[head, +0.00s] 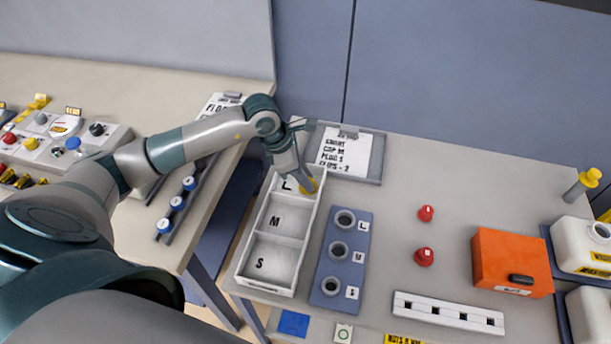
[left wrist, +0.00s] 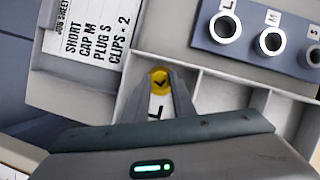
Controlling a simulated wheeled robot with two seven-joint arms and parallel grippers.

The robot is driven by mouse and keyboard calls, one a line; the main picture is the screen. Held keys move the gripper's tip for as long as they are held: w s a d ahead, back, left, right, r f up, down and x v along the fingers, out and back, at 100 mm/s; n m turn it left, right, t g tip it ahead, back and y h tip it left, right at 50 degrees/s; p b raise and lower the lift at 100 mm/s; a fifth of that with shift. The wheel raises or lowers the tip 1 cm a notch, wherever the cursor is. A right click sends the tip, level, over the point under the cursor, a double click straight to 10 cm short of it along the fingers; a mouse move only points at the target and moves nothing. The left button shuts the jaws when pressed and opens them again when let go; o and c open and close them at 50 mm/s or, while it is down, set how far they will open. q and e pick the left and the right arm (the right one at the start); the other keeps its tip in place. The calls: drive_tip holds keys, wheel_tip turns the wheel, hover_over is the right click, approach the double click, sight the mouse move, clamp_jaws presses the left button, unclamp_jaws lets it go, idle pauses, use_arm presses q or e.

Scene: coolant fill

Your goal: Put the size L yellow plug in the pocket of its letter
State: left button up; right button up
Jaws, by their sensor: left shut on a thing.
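My left gripper (head: 305,188) is shut on a yellow plug (head: 311,185) at the L pocket, the far pocket of a white three-pocket tray (head: 240,273). In the left wrist view the yellow plug (left wrist: 160,80) shows between the fingertips (left wrist: 160,90), over the pocket with the letter L. I cannot tell whether the plug touches the pocket floor. The M and S pockets look empty. My right gripper is not in view.
A blue block (head: 325,290) with three ringed holes marked by letters stands right of the tray. A clipboard (head: 350,155) lies behind. Two red caps (head: 425,257), an orange box (head: 510,262) and a white slotted strip (head: 448,313) are further right.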

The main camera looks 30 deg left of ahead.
use_arm(q)
drive_tip(key=o, duration=1.1)
drive_tip(key=shift+c, duration=0.2)
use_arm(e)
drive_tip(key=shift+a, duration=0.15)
use_arm(q)
drive_tip(key=shift+r, duration=0.1)
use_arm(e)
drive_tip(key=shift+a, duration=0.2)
use_arm(q)
drive_tip(key=shift+s+a+r, duration=0.1)
drive_tip(key=shift+a+r, duration=0.1)
drive_tip(key=shift+r, duration=0.15)
drive_tip(key=b+v, duration=0.4)
drive_tip(key=v, duration=0.7)
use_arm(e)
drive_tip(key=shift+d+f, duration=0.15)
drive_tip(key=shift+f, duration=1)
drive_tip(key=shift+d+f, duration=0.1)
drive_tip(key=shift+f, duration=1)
use_arm(q)
drive_tip(key=shift+r, duration=0.15)
